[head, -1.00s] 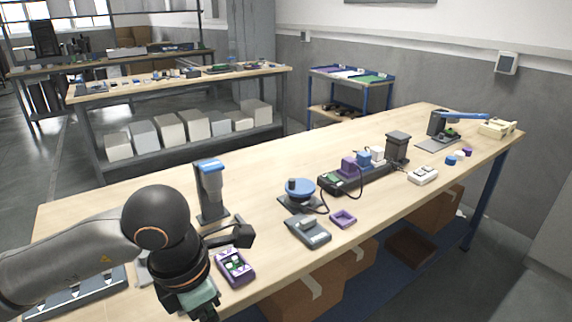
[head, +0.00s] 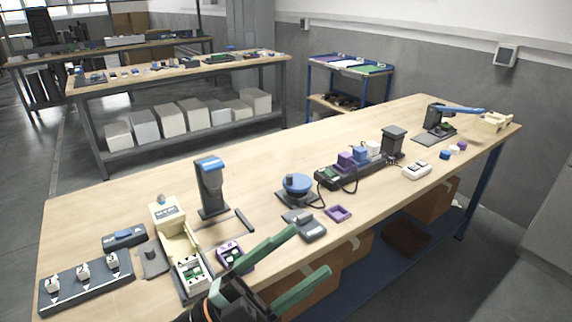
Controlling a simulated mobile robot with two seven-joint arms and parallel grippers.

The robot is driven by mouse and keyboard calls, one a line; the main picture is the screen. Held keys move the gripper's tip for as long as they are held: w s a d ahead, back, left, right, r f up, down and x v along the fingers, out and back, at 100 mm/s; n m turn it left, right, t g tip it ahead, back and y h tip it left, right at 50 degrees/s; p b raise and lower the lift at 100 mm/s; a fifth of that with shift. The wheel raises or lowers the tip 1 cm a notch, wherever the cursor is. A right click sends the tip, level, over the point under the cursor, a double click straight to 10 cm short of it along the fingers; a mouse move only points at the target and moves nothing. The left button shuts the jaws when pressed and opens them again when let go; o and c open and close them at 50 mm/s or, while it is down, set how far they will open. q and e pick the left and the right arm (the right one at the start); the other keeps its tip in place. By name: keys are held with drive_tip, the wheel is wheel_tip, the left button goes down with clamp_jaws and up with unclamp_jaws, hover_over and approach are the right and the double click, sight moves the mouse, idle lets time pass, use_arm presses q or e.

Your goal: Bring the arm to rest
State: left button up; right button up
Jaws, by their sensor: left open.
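My left gripper (head: 311,250) is at the bottom middle of the head view, near the front edge of the long wooden workbench (head: 130,200). Its two green fingers are spread wide apart and point up and to the right. Nothing is between them. Most of the arm behind the gripper is out of the picture. A small purple-rimmed tray (head: 231,255) lies just left of the fingers, partly hidden by the gripper. My right gripper does not show.
A blue-topped upright column (head: 211,187) stands behind the gripper. A cream device (head: 172,222) and a dark switch panel (head: 88,283) are at left. A grey device (head: 307,224) and an empty purple tray (head: 338,214) lie to the right. Cardboard boxes (head: 335,270) sit below.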

use_arm(q)
drive_tip(key=w+a+f+n+t+y+p, duration=0.1)
drive_tip(key=w+a+f+n+t+y, duration=0.1)
drive_tip(key=a+f+n+t+y, duration=0.5)
drive_tip(key=w+a+f+n+t+y+p, duration=0.15)
drive_tip(key=a+f+n+y, duration=0.35)
drive_tip(key=f+n+y, duration=0.6)
drive_tip(key=s+a+f+n+g+y, duration=0.1)
drive_tip(key=s+a+f+n+g, duration=0.2)
drive_tip(key=s+f, duration=0.4)
drive_tip(key=s+a+f+n+g+y, duration=0.1)
drive_tip(key=s+a+f+n+g, duration=0.2)
drive_tip(key=f, duration=0.9)
drive_tip(key=s+g, duration=0.2)
drive_tip(key=s, duration=0.1)
drive_tip(key=shift+s+n, duration=0.3)
drive_tip(key=shift+s, duration=0.05)
drive_tip(key=shift+a, duration=0.1)
